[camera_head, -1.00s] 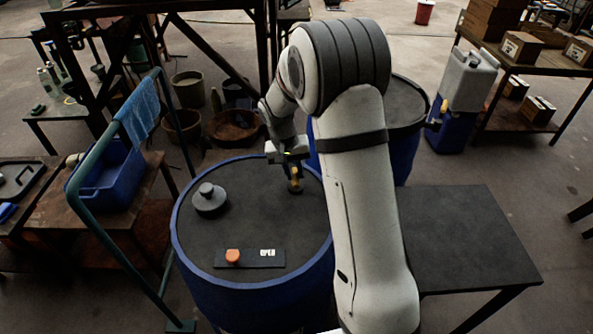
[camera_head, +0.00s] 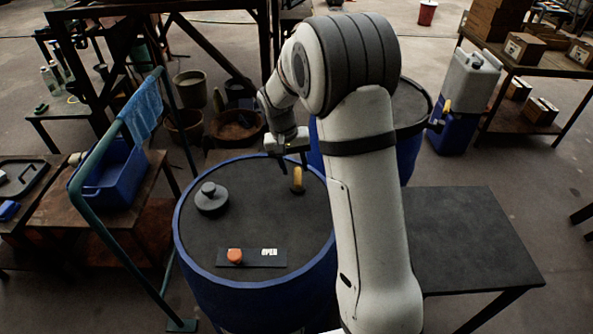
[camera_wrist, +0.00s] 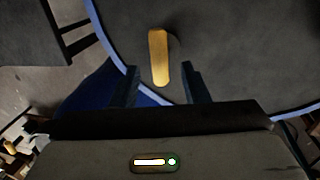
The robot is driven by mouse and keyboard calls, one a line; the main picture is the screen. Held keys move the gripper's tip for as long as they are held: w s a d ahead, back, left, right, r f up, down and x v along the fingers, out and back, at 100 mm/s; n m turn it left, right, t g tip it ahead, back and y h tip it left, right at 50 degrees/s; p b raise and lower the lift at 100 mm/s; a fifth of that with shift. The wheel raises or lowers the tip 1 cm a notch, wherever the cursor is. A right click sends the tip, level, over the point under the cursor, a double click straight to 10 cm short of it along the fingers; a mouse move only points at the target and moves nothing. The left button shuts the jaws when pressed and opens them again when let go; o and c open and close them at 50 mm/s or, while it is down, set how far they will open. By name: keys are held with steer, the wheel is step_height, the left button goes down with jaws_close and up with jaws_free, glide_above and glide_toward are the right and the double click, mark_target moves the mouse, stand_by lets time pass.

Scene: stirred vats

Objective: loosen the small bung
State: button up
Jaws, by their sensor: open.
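A yellow upright handle (camera_head: 298,178), apparently that of the small bung, stands near the far right of the dark vat lid (camera_head: 255,215). In the wrist view the yellow handle (camera_wrist: 159,57) is an upright bar just beyond and between the fingertips. My gripper (camera_head: 293,161) is open and empty, close behind and above the handle; it also shows in the wrist view (camera_wrist: 160,82). A gap shows between it and the handle. The handle's foot is hard to make out. A larger dark round bung (camera_head: 211,198) sits at the lid's left.
An orange knob (camera_head: 235,255) sits on a dark plate (camera_head: 250,264) marked OPEN at the lid's front. A green rail (camera_head: 111,240) stands left of the vat. A bare dark table (camera_head: 460,240) is at right. Another blue vat (camera_head: 408,155) stands behind my arm.

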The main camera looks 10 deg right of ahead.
steer(key=r, duration=0.2)
steer(key=a+r, duration=0.1)
steer(key=r, duration=0.2)
stand_by(0.3)
steer(key=s+d+r+n+t+y, duration=0.1)
steer(key=s+r, duration=0.3)
steer(key=s, duration=0.9)
steer(key=s+d+r+n+t+y, duration=0.1)
steer(key=s+d+r+t, duration=0.1)
steer(key=s, duration=1.2)
steer(key=shift+v, duration=0.85)
